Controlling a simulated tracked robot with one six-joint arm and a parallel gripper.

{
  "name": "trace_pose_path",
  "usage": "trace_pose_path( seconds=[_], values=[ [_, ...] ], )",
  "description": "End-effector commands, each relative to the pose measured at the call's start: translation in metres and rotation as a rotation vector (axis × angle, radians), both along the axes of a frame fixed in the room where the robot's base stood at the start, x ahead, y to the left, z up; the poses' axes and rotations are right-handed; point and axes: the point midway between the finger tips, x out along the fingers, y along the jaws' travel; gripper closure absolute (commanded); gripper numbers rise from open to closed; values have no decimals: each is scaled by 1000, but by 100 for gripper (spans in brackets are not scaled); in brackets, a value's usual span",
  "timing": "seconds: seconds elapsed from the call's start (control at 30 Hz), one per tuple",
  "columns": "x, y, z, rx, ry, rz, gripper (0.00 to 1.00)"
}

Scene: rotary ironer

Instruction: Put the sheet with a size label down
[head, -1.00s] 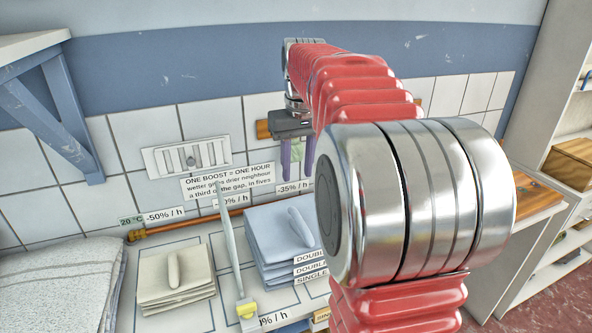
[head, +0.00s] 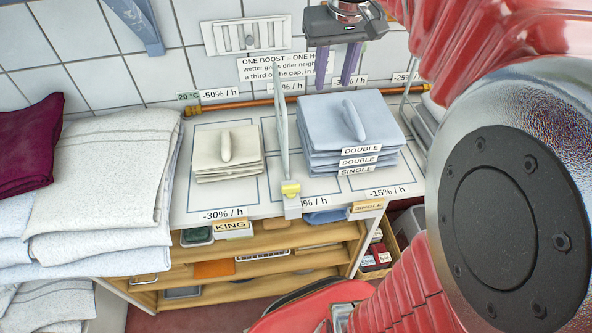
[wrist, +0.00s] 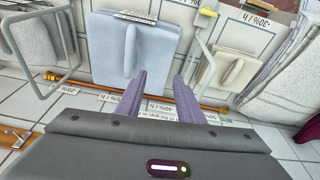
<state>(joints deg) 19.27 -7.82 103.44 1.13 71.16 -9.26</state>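A stack of folded pale blue sheets (head: 332,122) lies on the counter, with DOUBLE, DOUBLE and SINGLE labels on its front edges and a raised grip on top. A shorter cream stack (head: 208,158) with a similar grip lies to its left; I see no size label on its front. My gripper (head: 337,82) hangs behind and above the blue stack, near the wall. In the wrist view its purple fingers (wrist: 160,85) are apart with nothing between them. The blue stack (wrist: 108,48) and cream stack (wrist: 234,66) show there beyond the fingertips.
An upright divider (head: 281,130) with a yellow foot stands between the stacks. A copper pipe (head: 230,106) runs along the wall. Thick white linen (head: 100,170) and a maroon cloth (head: 25,150) fill the left. Shelves (head: 270,240) below hold items, one labelled KING. A wire rack stands right of the blue stack.

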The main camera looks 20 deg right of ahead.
Motion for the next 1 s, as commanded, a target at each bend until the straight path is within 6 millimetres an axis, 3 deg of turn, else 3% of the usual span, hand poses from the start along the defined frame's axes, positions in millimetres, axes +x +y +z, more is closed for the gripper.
trace_pose_path(
  seconds=[0.2, 0.5, 0.8, 1.0],
  values=[
    [-36, 49, -11, -14, -66, 48, 66],
    [-88, 101, -40, -19, -157, 113, 66],
    [-135, 137, -80, -11, -242, 171, 66],
    [-145, 143, -91, -6, -262, 183, 66]
  ],
)
